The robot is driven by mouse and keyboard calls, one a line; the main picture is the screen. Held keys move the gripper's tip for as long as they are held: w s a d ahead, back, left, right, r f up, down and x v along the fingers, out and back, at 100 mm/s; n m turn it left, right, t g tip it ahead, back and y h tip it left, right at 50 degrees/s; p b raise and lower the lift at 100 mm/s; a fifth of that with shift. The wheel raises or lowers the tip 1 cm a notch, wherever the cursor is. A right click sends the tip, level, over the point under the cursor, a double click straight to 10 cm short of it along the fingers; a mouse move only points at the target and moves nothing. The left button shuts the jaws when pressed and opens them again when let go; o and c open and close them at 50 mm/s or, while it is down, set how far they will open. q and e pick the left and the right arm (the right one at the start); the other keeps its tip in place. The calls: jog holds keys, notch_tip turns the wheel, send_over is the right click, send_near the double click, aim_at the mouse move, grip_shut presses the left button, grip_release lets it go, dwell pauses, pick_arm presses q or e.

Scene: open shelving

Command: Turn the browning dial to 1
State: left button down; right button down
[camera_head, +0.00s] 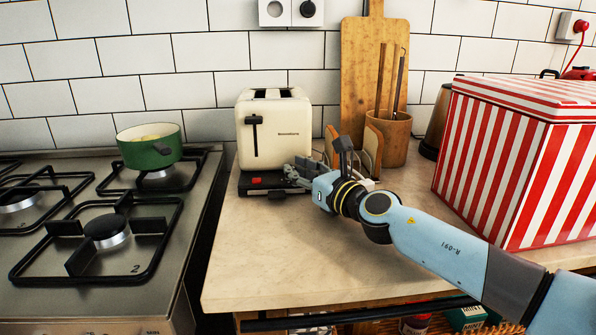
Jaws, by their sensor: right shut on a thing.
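The cream toaster (278,140) stands on the worktop against the tiled wall, with a black lever on its left end face and a dark base. A small red mark (254,194) shows low on the dark front part. My right gripper (291,177) reaches in from the right and is at the toaster's lower front. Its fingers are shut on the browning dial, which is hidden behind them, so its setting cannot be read. My left gripper is not in view.
A gas hob with a green pot (150,147) is at left. Behind the gripper are a toast rack (372,146), a utensil pot (391,135) and a wooden board (368,60). A red-striped box (515,155) stands at right. The worktop's front (270,260) is clear.

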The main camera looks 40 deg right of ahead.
jog(key=c, duration=1.4)
grip_release()
jog(key=shift+s+f, duration=0.1)
jog(key=shift+f, duration=0.1)
jog(key=shift+r, duration=0.1)
jog(key=s, duration=1.2)
